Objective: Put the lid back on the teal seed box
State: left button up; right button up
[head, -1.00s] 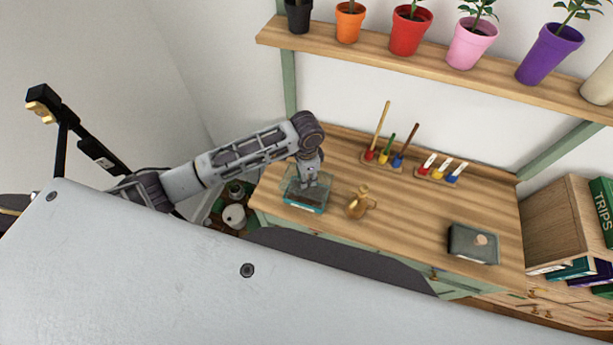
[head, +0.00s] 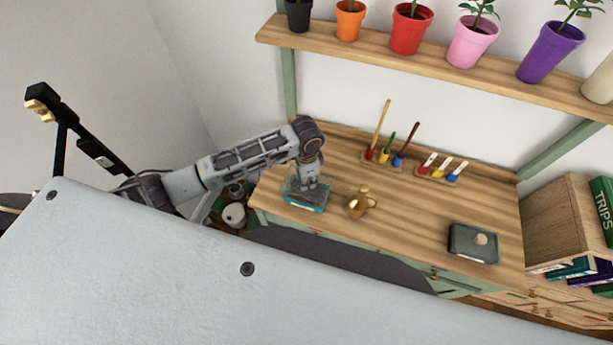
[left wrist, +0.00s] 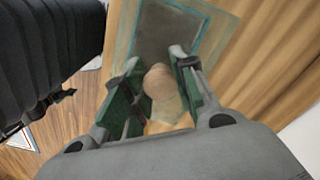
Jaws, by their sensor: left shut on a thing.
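The teal seed box (head: 306,207) stands at the left end of the wooden desk, with a dark inside. It also shows in the left wrist view, where its teal rim (left wrist: 207,42) lies beyond the fingers. My left gripper (head: 309,184) is over the box, pointing down. In the left wrist view the gripper (left wrist: 157,92) is shut on a round wooden knob (left wrist: 158,80), seemingly that of a see-through lid. The lid is at or just above the box top; I cannot tell whether it touches all round. My right gripper is not in view.
A brass jug (head: 357,204) stands just right of the box. A dark flat box (head: 474,244) with a round pale piece on top lies further right. Brush holders (head: 382,158) stand at the back. A shelf (head: 400,62) with several potted plants hangs above. The desk's middle is clear.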

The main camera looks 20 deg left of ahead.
pick_arm(q)
jog(key=shift+f+b, duration=0.4)
jog(key=shift+f, duration=1.7)
jog(key=shift+p, duration=0.55)
jog(key=shift+f, duration=0.65)
dwell(2.0)
jog(key=o, duration=1.6)
jog(key=shift+r, duration=0.15)
jog(key=shift+r, duration=3.4)
